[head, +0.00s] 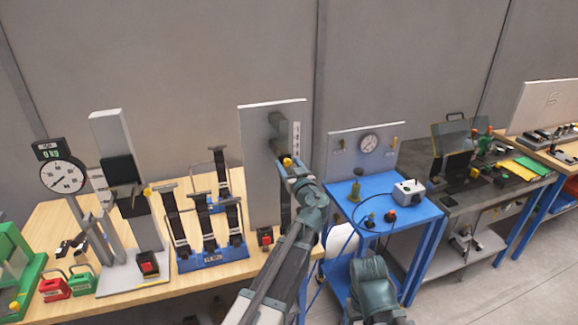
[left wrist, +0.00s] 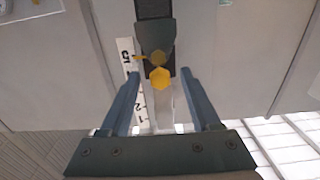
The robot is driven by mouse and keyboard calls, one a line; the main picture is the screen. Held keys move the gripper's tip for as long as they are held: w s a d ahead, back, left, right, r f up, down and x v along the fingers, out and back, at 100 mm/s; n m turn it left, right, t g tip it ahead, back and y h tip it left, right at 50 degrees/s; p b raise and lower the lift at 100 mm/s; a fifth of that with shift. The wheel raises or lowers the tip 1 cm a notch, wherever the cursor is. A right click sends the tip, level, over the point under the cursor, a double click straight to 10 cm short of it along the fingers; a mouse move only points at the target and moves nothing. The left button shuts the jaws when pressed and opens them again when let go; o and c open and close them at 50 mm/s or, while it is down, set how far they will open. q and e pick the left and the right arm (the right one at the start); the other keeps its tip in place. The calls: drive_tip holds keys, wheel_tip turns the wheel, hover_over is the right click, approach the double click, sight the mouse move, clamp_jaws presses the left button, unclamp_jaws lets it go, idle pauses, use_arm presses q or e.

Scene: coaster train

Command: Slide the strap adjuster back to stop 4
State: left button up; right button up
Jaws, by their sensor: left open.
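The strap adjuster is a dark block (left wrist: 155,36) with a yellow hexagonal knob (left wrist: 159,78), on a dark strap running along an upright grey panel (head: 255,150). A white numbered strip (left wrist: 126,52) lies beside it in the left wrist view. A 5, a 2 and a 1 can be made out; a finger hides the marks between. In the head view the knob (head: 287,162) shows just past my left gripper (head: 291,167). My left gripper (left wrist: 160,75) is open, its fingers on either side of the knob with visible gaps. My right gripper is out of view.
A blue strap stand (head: 212,258) and a dial scale (head: 63,176) stand on the wooden bench (head: 210,274) to the left. A blue bench (head: 375,192) with a gauge panel stands right of the grey panel. A red button box (head: 265,239) sits at the panel's foot.

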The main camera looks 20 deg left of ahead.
use_arm(q)
clamp_jaws()
idle(1.4)
